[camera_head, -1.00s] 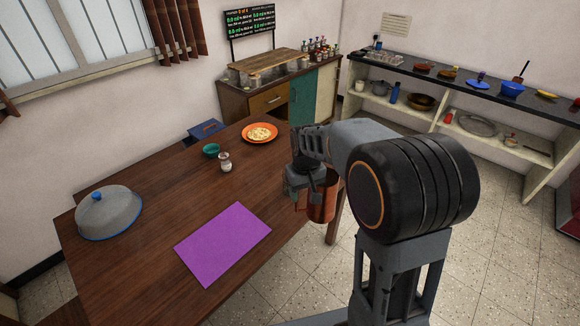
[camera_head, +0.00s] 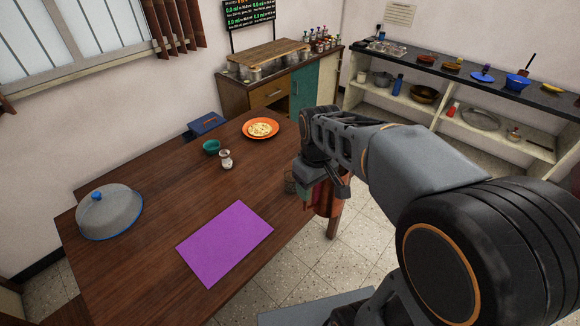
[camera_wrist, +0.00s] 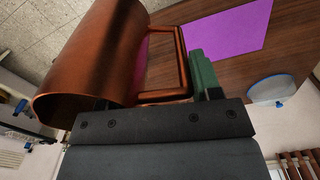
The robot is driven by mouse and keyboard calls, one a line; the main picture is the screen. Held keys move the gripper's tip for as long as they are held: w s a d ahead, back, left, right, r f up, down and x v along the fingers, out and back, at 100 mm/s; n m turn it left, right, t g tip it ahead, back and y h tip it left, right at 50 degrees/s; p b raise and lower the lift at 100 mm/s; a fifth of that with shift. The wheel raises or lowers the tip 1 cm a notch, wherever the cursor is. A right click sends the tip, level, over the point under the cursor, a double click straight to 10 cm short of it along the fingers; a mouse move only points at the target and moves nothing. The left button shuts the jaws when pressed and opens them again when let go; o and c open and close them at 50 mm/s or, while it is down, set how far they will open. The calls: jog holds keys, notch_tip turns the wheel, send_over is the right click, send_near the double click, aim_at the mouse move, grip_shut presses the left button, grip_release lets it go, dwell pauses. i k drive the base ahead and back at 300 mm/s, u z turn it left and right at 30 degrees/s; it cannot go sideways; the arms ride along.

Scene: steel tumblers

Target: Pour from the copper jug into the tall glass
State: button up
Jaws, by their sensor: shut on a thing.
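The copper jug (camera_wrist: 90,60) fills the left of the wrist view, its handle (camera_wrist: 182,70) towards the middle.
The wooden table (camera_head: 150,215) holds a purple mat (camera_head: 225,243), a grey dome with a blue knob (camera_head: 108,212), a small pale jar (camera_head: 226,160), a teal bowl (camera_head: 211,147) and an orange plate (camera_head: 260,129) of food. The table's left middle is clear.

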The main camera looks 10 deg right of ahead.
aim_at(289, 182)
jog(key=i, duration=0.9)
